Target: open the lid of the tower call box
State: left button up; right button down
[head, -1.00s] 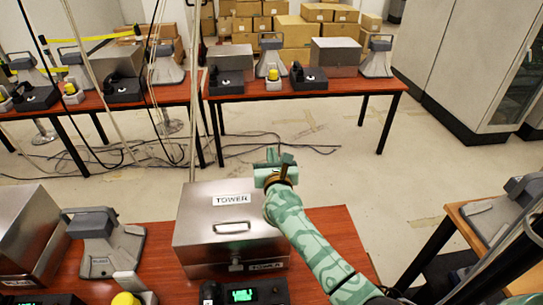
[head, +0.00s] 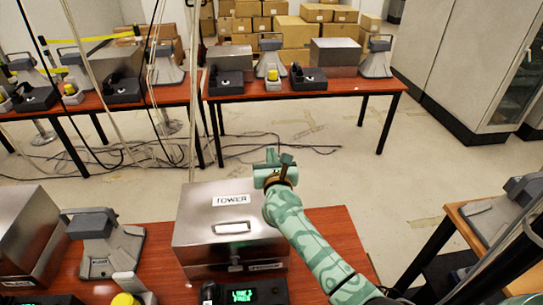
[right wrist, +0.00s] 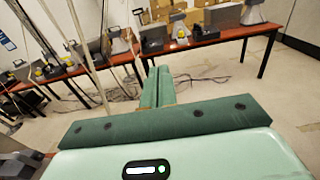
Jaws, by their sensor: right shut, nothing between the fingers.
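The tower call box (head: 205,240) is a grey metal box on the near wooden table, with its lid (head: 212,203) down. The lid carries a white TOWER label (head: 232,199) and a recessed handle (head: 232,227). My right gripper (head: 273,158) is past the box's far right corner in the head view, above the floor, and apart from the lid. Its fingers also show in the right wrist view (right wrist: 158,86), pressed together with nothing between them. My right forearm covers part of the box's right side. My left gripper is not in view.
A grey device (head: 104,243) and another metal box (head: 28,235) stand left of the tower box. A phone with a green display (head: 242,294) sits in front. Back tables (head: 300,98) hold more boxes and phones. Cables hang at the left. Open floor lies beyond the near table.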

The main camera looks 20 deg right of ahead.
jog(key=s+a, duration=0.3)
jog(key=s, duration=1.3)
jog(key=shift+a+b, duration=0.15)
jog(key=shift+b, duration=0.15)
